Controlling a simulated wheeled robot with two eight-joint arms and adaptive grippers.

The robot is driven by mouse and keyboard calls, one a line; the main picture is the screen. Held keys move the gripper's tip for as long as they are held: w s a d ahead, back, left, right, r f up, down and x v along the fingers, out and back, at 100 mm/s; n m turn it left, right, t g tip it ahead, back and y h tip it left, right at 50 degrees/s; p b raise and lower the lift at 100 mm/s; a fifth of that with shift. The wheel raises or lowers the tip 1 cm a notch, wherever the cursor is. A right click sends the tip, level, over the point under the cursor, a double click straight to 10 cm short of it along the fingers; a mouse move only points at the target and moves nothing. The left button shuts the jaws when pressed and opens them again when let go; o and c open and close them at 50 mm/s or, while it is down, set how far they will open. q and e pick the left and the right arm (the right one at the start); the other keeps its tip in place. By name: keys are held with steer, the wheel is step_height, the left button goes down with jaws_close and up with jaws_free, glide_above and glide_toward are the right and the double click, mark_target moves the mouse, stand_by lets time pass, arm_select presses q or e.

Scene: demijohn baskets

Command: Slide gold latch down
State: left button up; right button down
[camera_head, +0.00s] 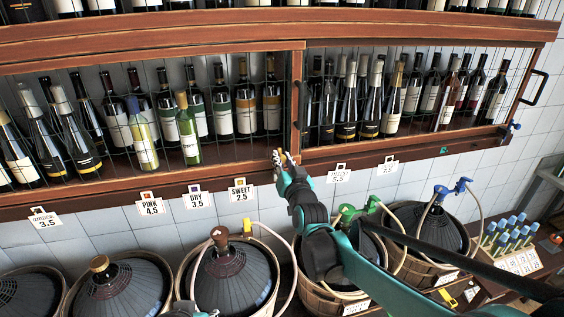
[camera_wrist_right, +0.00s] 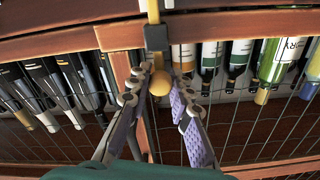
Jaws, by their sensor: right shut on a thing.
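The gold latch shows in the right wrist view as a round gold knob (camera_wrist_right: 160,86) below a dark block (camera_wrist_right: 156,38), with a gold rod (camera_wrist_right: 153,11) above the block. It sits at the wooden post between the two cabinet doors. My right gripper (camera_head: 281,158) is at the lower end of that post in the head view and hides most of the latch there. In the right wrist view its two fingers (camera_wrist_right: 162,88) are closed on either side of the knob. A small part of what looks like my left gripper (camera_head: 190,310) shows at the bottom edge; its fingers are unclear.
Wire-mesh doors front the wine bottles (camera_head: 245,100) in the wooden cabinet. Price cards (camera_head: 241,190) hang below the cabinet. Demijohns in baskets (camera_head: 235,278) stand below, and my right arm passes over them.

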steer(key=shift+f, duration=0.25)
steer(key=c, duration=1.3)
jaws_free()
steer(key=shift+c, duration=0.2)
steer(key=shift+s+r, duration=0.1)
steer(key=v, duration=1.1)
steer(key=shift+s+d, duration=0.2)
steer(key=shift+s, duration=0.15)
steer(key=s+d+f+g+h+b, duration=0.1)
steer(key=s+d+f+g+b, duration=0.2)
steer(key=s+f+b, duration=0.5)
steer(key=s+d+f+g+h+b, duration=0.2)
steer(key=s+d+f+g+b, duration=0.2)
steer(key=f, duration=1.8)
steer(key=s+d+f+g+h+b, duration=0.1)
steer(key=s+d+f+g+b, duration=0.2)
steer(key=s+d+f+b, duration=0.4)
steer(key=s+f+b, duration=0.5)
steer(key=f+b, duration=0.3)
steer(key=shift+s+d+f+n, duration=0.2)
steer(key=shift+s+f+n, duration=0.05)
steer(key=shift+n, duration=0.15)
